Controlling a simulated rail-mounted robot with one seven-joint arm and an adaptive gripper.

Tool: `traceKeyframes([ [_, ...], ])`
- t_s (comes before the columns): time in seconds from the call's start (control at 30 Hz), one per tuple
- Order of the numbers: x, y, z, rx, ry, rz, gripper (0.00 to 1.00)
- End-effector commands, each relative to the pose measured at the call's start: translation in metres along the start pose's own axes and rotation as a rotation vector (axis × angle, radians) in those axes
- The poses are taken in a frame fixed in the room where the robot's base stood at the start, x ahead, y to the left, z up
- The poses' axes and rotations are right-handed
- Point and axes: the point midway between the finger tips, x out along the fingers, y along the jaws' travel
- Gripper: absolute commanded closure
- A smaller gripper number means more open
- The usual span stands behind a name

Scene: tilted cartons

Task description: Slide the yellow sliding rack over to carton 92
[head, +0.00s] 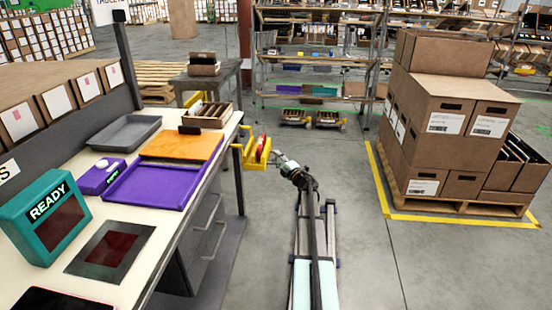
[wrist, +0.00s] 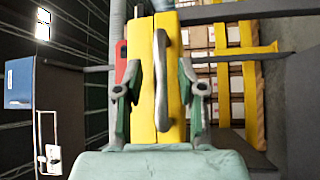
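The yellow sliding rack (head: 257,152) shows beside the right edge of the workbench, with a red part on it. In the wrist view the rack (wrist: 143,75) fills the middle and carries a curved grey handle (wrist: 162,85). My gripper (head: 279,161) is right of the rack in the head view. In the wrist view my gripper (wrist: 160,95) has its fingers apart, one on each side of the handle, with gaps; contact with the rack is unclear. Brown cartons (wrist: 205,85) show behind yellow bars. I cannot read which carton is 92.
The workbench (head: 140,262) at left holds a purple tray (head: 150,185), an orange board (head: 180,146) and a teal READY box (head: 45,215). Stacked cartons (head: 440,120) stand on a pallet at right. The floor (head: 365,265) between is clear. A grey bar (wrist: 250,57) crosses beside the rack.

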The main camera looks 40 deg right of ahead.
Motion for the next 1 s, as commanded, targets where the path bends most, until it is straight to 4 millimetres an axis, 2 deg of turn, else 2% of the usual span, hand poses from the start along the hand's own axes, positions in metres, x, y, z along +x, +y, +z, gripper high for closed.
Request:
traceKeyframes([
  [0.3, -0.062, 0.001, -0.001, 0.0, -0.003, -0.001, 0.61],
  [0.5, -0.092, 0.001, 0.0, 0.0, -0.003, 0.0, 0.61],
  [0.7, -0.104, 0.0, 0.0, 0.001, -0.001, 0.001, 0.61],
  [1.0, -0.105, 0.0, 0.001, 0.0, -0.001, 0.001, 0.61],
])
